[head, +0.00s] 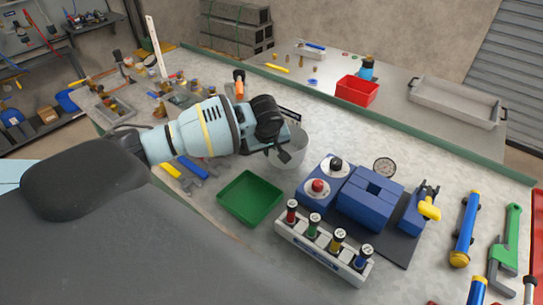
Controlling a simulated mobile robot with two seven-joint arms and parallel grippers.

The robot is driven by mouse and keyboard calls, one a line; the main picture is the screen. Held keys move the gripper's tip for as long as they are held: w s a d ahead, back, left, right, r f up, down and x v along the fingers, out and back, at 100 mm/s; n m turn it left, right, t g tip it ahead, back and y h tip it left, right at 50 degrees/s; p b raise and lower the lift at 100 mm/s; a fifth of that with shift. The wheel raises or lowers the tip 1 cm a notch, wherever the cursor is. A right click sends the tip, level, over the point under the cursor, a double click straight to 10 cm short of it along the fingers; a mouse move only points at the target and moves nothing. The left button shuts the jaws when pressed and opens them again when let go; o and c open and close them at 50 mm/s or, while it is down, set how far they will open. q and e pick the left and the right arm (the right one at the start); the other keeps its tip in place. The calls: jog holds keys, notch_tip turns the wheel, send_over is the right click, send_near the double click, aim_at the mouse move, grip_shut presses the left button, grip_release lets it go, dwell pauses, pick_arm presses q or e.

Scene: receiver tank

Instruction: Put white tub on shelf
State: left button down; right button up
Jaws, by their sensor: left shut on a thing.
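The white tub (299,147) is near the middle of the bench in the head view, behind the blue blocks and right of the green tray. My left gripper (285,146) is shut on the tub's near left side, and its dark fingers and wrist cover part of it. I cannot tell whether the tub's base touches the bench. A long raised shelf (425,128) with a green front edge runs along the back wall. My right gripper is not in view.
The shelf holds a red bin (357,91), a grey tray (459,103) and small items on its left part. Bare shelf lies between bin and tray. On the bench are a green tray (250,198), blue blocks (369,198) and a white rack (323,250) of colored-capped vials.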

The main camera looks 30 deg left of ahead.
pick_arm(q)
jog(key=shift+w, duration=0.1)
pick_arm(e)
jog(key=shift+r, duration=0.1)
pick_arm(q)
jog(key=shift+w, duration=0.35)
jog(key=shift+f, duration=1.7)
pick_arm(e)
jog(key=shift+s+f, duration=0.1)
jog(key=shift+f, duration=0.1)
pick_arm(q)
jog(key=shift+f, duration=0.2)
jog(key=c, duration=1.6)
grip_release()
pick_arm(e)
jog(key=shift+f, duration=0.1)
pick_arm(q)
jog(key=shift+r, duration=0.15)
